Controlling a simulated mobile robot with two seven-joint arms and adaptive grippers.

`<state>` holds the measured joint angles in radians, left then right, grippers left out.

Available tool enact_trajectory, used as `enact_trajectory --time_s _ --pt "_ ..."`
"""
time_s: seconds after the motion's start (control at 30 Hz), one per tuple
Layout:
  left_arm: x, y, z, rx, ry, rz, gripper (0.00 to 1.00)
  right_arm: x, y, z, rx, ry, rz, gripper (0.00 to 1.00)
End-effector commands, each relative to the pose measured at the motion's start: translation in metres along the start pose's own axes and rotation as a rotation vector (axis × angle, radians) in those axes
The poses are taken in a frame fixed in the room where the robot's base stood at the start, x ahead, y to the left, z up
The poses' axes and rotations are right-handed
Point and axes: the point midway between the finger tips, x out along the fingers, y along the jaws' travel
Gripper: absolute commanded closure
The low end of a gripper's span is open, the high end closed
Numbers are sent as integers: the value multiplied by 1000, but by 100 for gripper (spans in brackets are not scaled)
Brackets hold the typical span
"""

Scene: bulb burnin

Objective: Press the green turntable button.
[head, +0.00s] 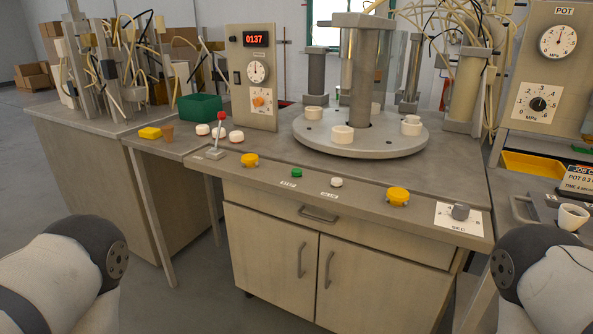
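The small green button (297,173) sits on the front ledge of the workbench, left of a white button (336,182). A small label lies in front of it, too small to read. Behind it is the round grey turntable (360,135) with several white ring sockets around its rim and a grey column in the middle. Parts of my two arms show at the lower left and lower right corners, well apart from the button. Neither gripper is in the picture.
A yellow knob (250,160) and another yellow knob (397,196) flank the buttons. A red-tipped lever (217,138) stands at left, and a grey dial (460,211) at right. A panel (252,80) reads 0137. The space above the green button looks clear.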

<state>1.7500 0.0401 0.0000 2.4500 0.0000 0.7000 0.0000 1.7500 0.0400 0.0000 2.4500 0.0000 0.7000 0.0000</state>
Motion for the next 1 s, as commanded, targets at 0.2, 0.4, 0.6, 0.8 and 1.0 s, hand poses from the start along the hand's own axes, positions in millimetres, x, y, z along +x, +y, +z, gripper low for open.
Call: enact_trajectory --time_s 0.2,0.4,0.6,0.8,1.0 --pt "0 0 0 0 0 0 100 0 0 0 0 0 0 60" --pt "0 0 0 0 0 0 100 0 0 0 0 0 0 60" --pt "0 0 0 0 0 0 100 0 0 0 0 0 0 60" --pt "0 0 0 0 0 0 100 0 0 0 0 0 0 60" --pt "0 0 0 0 0 0 100 0 0 0 0 0 0 60"
